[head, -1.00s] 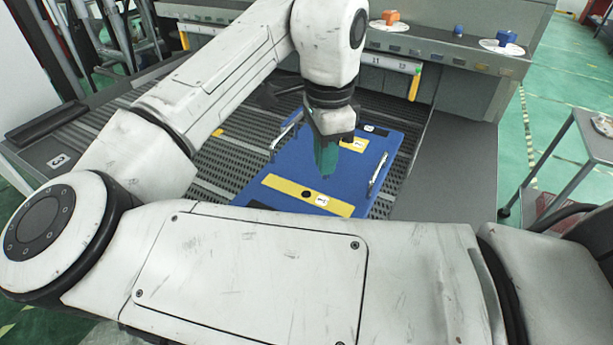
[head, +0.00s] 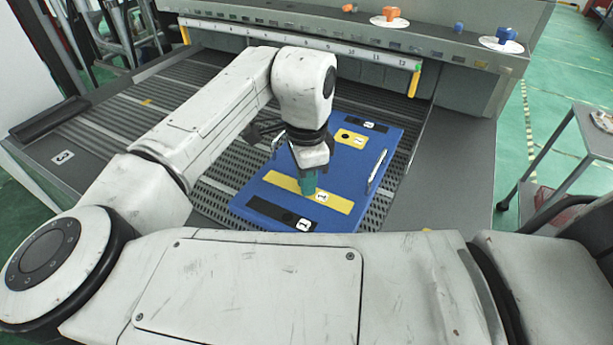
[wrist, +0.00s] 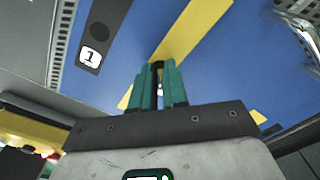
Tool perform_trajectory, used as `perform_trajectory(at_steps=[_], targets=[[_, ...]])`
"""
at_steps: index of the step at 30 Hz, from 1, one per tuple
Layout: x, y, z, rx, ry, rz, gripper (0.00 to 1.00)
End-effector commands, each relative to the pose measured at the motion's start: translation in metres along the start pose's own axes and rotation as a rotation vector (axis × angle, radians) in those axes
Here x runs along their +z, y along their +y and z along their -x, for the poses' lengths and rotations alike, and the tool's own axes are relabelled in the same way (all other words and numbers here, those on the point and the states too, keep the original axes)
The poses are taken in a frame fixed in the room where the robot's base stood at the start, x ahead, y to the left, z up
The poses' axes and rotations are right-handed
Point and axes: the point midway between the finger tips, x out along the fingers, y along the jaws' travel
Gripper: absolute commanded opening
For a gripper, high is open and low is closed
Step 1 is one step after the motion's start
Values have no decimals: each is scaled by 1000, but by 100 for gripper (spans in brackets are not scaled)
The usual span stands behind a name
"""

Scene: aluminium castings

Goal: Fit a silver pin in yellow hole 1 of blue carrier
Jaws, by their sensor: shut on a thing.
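The blue carrier (head: 345,160) lies flat on a slatted grey bed. Its yellow strip labelled 1 (head: 335,201) crosses the near half. A black strip, also labelled 1 (head: 270,211), is nearer me. My gripper (head: 308,193) has green fingers pointing down at the middle of yellow strip 1, covering the place of its hole. In the wrist view the fingers (wrist: 159,72) are close together over the yellow strip (wrist: 197,32), with a dark sliver between them. The silver pin they would hold is not clearly visible. Whether its tip is in the hole cannot be told.
The carrier has a metal handle (head: 377,171) at its right, and yellow strip 2 (head: 350,137) and a black strip (head: 367,124) farther back. A grey machine front with orange and blue knobs (head: 506,35) stands behind. A trolley (head: 570,150) is at the right.

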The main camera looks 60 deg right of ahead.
Motion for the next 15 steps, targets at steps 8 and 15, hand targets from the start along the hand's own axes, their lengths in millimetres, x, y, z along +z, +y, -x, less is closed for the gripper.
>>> perform_trajectory(at_steps=[8,15], targets=[[0,0,-2,0,0,0,34],[0,0,-2,0,0,0,39]])
